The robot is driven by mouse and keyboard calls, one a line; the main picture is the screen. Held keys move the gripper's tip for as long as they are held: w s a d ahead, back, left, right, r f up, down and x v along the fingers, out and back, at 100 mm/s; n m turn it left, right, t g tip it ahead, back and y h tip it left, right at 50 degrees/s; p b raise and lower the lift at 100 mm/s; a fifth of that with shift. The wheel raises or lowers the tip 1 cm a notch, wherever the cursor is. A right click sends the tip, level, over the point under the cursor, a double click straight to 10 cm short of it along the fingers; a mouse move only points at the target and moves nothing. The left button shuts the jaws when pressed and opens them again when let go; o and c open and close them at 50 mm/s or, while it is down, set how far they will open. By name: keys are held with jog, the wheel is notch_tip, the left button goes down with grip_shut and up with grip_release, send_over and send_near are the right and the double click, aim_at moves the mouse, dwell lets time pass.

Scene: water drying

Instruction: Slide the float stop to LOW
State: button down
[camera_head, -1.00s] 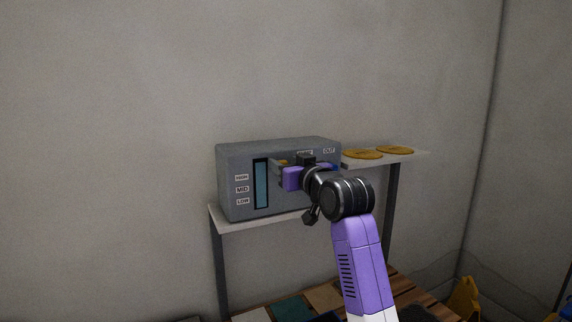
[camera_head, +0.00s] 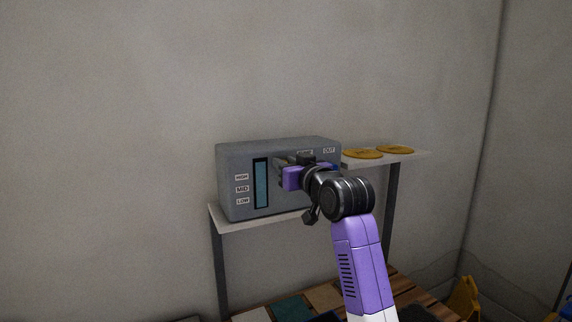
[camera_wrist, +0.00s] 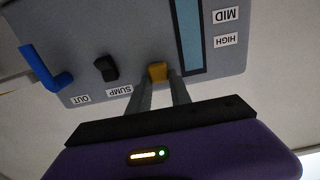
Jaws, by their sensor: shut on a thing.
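The float stop, a small yellow block (camera_wrist: 157,71), sits on the front of the grey control box (camera_head: 236,162) beside the blue gauge window (camera_head: 261,184). In the upside-down wrist view it is roughly level with the HIGH label (camera_wrist: 225,41), on the side of the window away from the labels. My gripper (camera_wrist: 158,82) is shut on it, a grey finger at each side. In the head view my gripper (camera_head: 279,165) covers the stop. The LOW label (camera_head: 243,201) is lowest, under MID (camera_head: 243,189).
In the wrist view a black knob (camera_wrist: 105,68) by SUMP and a blue lever (camera_wrist: 44,70) by OUT stand beside the stop. The box rests on a narrow shelf (camera_head: 230,225). Yellow discs (camera_head: 395,150) lie on the shelf at right.

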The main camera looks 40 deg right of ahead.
aim_at(280, 190)
jog(key=shift+f, duration=0.1)
dwell(0.7)
notch_tip(280, 190, down, 9)
jog(key=b, duration=0.3)
jog(key=shift+r, duration=0.2)
jog(key=c, duration=1.2)
grip_release()
jog(key=shift+o, duration=0.2)
jog(key=v, duration=0.8)
jog(key=shift+b, duration=0.3)
jog(key=shift+w+r, duration=0.1)
